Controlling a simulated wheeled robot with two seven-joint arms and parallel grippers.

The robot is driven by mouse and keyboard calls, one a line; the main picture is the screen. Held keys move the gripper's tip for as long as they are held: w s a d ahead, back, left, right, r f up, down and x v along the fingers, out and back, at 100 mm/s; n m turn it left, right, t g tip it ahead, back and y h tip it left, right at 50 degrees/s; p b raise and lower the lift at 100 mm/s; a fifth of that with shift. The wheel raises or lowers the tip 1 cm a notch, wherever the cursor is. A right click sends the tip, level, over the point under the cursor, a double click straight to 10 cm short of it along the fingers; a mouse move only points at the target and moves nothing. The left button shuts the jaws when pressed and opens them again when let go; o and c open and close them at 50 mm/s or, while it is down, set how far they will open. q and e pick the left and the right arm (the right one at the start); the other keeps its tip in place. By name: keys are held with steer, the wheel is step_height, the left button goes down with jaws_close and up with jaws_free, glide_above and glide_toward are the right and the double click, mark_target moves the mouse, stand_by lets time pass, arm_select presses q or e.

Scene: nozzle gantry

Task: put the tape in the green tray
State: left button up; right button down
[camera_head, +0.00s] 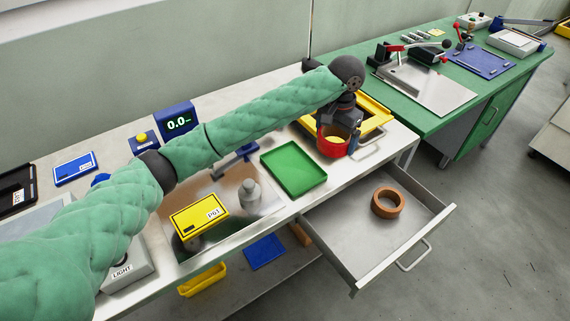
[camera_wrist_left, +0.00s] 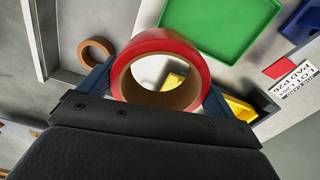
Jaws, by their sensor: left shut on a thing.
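A red roll of tape (camera_head: 331,149) with a brown core is held by my left gripper (camera_head: 343,133), to the right of the green tray. In the left wrist view the red tape (camera_wrist_left: 193,60) sits between the two dark blue fingers of the gripper (camera_wrist_left: 160,92), which is shut on it. The green tray (camera_head: 293,168) lies empty on the bench; it also shows at the top of the left wrist view (camera_wrist_left: 222,25). The tape is apart from the tray. My right gripper is not in view.
A brown ring (camera_head: 376,206) lies in the open drawer (camera_head: 350,240) below the bench front. A yellow tray (camera_head: 374,122) is behind the held tape. A grey weight (camera_head: 250,193) and a yellow box (camera_head: 199,214) stand left of the green tray.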

arm_select(q)
steer(key=m, duration=0.1)
steer(key=m+p, duration=0.1)
steer(key=p, duration=0.4)
glide_above(293, 167)
step_height(293, 167, down, 7)
steer(key=shift+s+a+r, duration=0.1)
steer(key=shift+f+p, duration=0.75)
steer(key=shift+f, duration=1.3)
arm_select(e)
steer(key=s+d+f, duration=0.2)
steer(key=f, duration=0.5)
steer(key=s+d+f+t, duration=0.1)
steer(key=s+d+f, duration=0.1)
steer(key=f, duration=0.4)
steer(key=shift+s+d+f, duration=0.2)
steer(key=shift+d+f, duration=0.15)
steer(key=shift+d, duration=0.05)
arm_select(q)
steer(key=o, duration=0.7)
steer(key=shift+f, duration=0.1)
steer(key=shift+o, duration=0.3)
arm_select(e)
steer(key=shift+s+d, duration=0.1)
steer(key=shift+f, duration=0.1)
